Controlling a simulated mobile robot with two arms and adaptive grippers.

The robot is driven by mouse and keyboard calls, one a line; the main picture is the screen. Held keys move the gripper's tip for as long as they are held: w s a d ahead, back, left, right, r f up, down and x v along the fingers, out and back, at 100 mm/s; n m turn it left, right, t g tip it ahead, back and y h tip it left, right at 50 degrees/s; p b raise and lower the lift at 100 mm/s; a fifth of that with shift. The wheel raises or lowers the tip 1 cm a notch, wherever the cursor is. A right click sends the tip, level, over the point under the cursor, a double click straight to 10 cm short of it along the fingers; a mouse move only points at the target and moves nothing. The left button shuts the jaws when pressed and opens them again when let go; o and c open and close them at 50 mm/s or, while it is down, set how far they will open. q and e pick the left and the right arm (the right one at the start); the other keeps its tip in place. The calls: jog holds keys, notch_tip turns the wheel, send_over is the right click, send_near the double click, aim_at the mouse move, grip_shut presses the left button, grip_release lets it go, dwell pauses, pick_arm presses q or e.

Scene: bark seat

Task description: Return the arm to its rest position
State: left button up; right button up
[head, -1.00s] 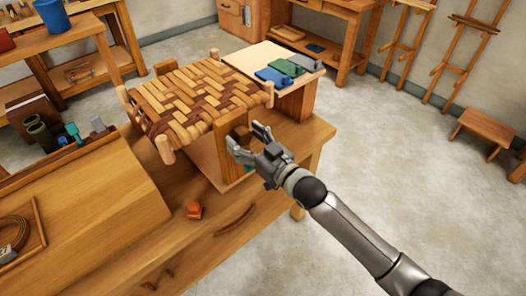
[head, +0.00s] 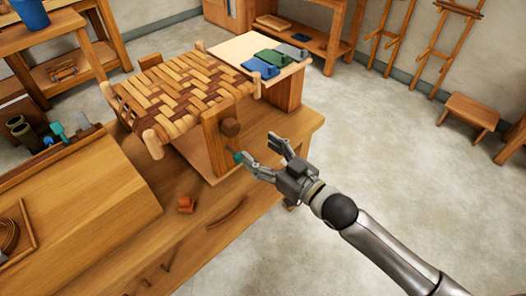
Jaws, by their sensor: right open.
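My right gripper (head: 258,152) is open and empty. It hangs over the front right part of the workbench, its fingers pointing up and left. My right arm comes in from the lower right. The woven bark seat (head: 185,88) stands on the bench to the left of the gripper, apart from it. My left gripper is not in view.
The workbench (head: 230,215) fills the lower left. A pale board (head: 240,47) with blue, green and grey pieces is behind the seat. A stool (head: 468,112) stands at right. Open floor (head: 400,180) lies right of the bench.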

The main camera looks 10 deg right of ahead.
dwell(0.5)
jog(key=w+d+f+m+g+h, duration=0.1)
jog(key=d+f+h, duration=0.15)
jog(key=f, duration=0.65)
jog(key=d+f+m+h, duration=0.15)
jog(key=d+f, duration=0.25)
jog(key=f, duration=0.4)
jog(key=s+d+f+m+g+h, duration=0.1)
jog(key=s+d+f+g+h, duration=0.15)
jog(key=f, duration=0.65)
jog(key=s+d+f+g+h, duration=0.1)
jog(key=s+d+f, duration=0.3)
jog(key=f, duration=0.4)
jog(key=s+d+f+m+g+h, duration=0.1)
jog(key=s+d+f+g, duration=0.1)
jog(key=s+f, duration=0.75)
jog(key=s+d+f+g+h, duration=0.2)
jog(key=s+f+g, duration=0.1)
jog(key=s+f, duration=0.6)
jog(key=s+f+g, duration=0.2)
jog(key=s, duration=0.8)
jog(key=s+f+g, duration=0.2)
jog(key=s, duration=0.7)
jog(key=shift+s+a+f, duration=0.25)
jog(key=shift+s+f, duration=0.15)
